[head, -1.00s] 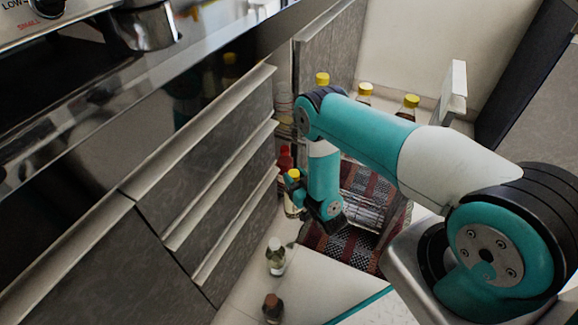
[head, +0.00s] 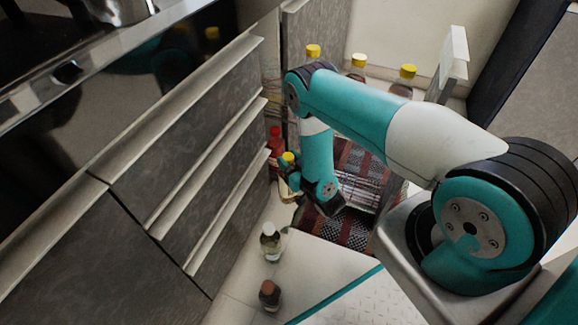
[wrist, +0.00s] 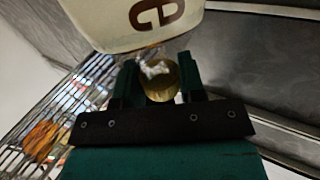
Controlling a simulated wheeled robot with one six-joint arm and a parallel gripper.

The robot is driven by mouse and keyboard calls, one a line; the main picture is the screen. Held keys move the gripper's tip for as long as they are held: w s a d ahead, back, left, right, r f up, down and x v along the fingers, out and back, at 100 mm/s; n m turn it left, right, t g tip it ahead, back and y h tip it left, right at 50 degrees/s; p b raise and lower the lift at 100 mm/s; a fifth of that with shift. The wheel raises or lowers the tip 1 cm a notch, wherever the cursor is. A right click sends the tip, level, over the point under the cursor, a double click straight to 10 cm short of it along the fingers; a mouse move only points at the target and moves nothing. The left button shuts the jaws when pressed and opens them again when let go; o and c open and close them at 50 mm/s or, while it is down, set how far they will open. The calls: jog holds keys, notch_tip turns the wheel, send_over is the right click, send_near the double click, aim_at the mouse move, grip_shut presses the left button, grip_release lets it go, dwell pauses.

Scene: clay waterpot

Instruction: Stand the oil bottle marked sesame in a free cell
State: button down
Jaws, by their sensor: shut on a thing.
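My gripper (wrist: 158,85) is shut on a bottle with a yellow cap (head: 288,158). In the wrist view the held bottle's pale label (wrist: 120,22) fills the top, with one dark letter "e" showing. The rest of the word is out of view, so I cannot read the name. The neck of the bottle is between the fingers. In the head view my gripper (head: 290,178) is low beside the drawer fronts, partly hidden by my wrist. A wire rack (head: 362,193) stands to its right, partly behind my arm; its wires show in the wrist view (wrist: 75,100). Its cells are not clear.
A red bottle (head: 275,143) stands just behind the held one. Yellow-capped bottles (head: 313,51) stand at the back, beyond my arm. A white-capped bottle (head: 270,242) and a brown-capped bottle (head: 269,295) stand nearer. Drawers (head: 205,150) line the left. A patterned rug (head: 345,228) lies below.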

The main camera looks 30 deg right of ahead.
jog(key=shift+w+d+f+b, duration=0.2)
jog(key=shift+d+b, duration=0.45)
jog(key=shift+b, duration=2.35)
jog(key=shift+w+d+r, duration=0.2)
jog(key=shift+w+d, duration=0.05)
jog(key=shift+w, duration=0.05)
jog(key=shift+w+d+b, duration=3.5)
jog(key=shift+w+d, duration=0.65)
jog(key=shift+d, duration=1.1)
jog(key=shift+f+b, duration=1.7)
jog(key=shift+f, duration=0.9)
jog(key=c, duration=0.6)
grip_release()
jog(key=shift+c, duration=0.2)
